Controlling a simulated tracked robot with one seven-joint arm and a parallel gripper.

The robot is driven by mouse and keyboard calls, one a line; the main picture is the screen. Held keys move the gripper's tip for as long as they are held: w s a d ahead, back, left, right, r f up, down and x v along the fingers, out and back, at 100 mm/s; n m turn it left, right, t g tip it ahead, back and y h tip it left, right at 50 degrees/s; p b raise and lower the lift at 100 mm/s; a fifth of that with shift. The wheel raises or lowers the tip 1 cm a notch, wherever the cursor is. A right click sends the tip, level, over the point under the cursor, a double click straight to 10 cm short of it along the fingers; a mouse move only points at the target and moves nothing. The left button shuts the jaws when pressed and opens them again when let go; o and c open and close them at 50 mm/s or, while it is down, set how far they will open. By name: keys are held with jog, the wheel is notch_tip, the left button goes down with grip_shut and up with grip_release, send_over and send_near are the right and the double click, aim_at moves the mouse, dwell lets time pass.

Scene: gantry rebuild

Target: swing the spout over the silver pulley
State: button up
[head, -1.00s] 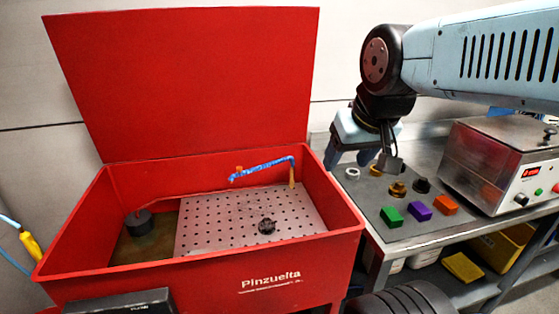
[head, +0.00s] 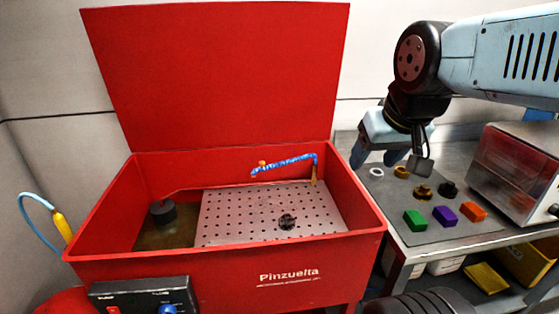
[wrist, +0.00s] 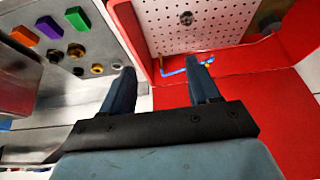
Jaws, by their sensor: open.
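The blue spout (head: 284,165) with brass-coloured ends spans the back right of the red parts washer (head: 210,268), above its perforated plate (head: 232,207). It also shows beyond my fingers in the wrist view (wrist: 173,72). A small round toothed part (head: 287,222) lies on the plate, in front of the spout; it looks dark, and I cannot tell if it is the silver pulley. A pale ring (head: 376,172) lies on the bench mat. My gripper (head: 377,160) is open and empty, above the bench's left edge, right of the washer and apart from the spout.
The grey mat (head: 398,205) holds green (head: 415,221), purple (head: 445,215) and orange (head: 473,210) blocks and several round parts. A clear-lidded machine (head: 515,170) stands at right. The washer's raised red lid (head: 220,75) stands behind the basin. A control box (head: 140,296) is in front.

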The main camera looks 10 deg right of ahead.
jog(key=shift+c, duration=0.7)
jog(key=shift+w+r, duration=0.2)
jog(key=shift+w, duration=0.05)
jog(key=shift+c, duration=0.5)
jog(key=w+a+r+n+g, duration=0.2)
jog(key=w+r+n, duration=0.15)
jog(key=w, duration=0.75)
jog(key=n+g, duration=0.4)
jog(key=n, duration=0.3)
send_over(262, 162)
jog(key=w, duration=0.1)
notch_tip(262, 162, down, 14)
jog(key=shift+y, duration=0.3)
jog(key=f, duration=1.3)
jog(key=shift+s, duration=0.35)
jog(key=shift+c, duration=0.3)
